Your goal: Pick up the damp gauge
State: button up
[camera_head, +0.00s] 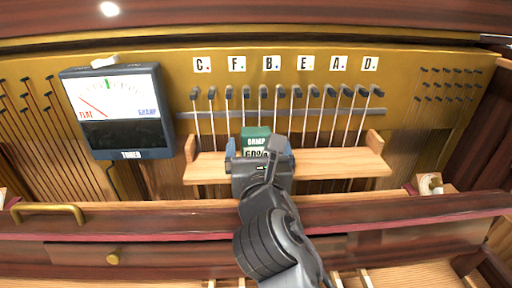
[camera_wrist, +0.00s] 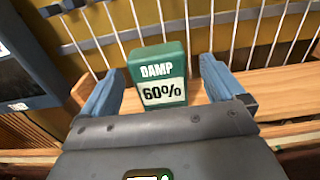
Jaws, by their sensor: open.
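The damp gauge (camera_wrist: 158,76) is a green block with a white label reading "DAMP 60%". It stands upright on a light wooden shelf (camera_head: 340,165) inside the piano. In the head view the gauge (camera_head: 256,133) shows just beyond my gripper, which hides its lower part. My gripper (camera_wrist: 160,85) is open, with one blue finger on each side of the gauge in the wrist view. Gaps show between the fingers and the gauge. In the head view my gripper (camera_head: 258,155) is over the shelf's left half.
A tuner (camera_head: 127,153) with a needle dial stands left of the shelf. Hammers and strings (camera_head: 310,110) rise behind the shelf under lettered labels. Wooden brackets close the shelf ends. A red-brown rail (camera_head: 400,212) runs in front. The shelf's right half is clear.

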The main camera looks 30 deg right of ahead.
aim_at(256, 144)
jog(key=shift+x, duration=1.6)
jog(key=shift+a, duration=0.1)
jog(key=c, duration=1)
jog(key=shift+c, duration=0.6)
jog(key=shift+r, duration=0.15)
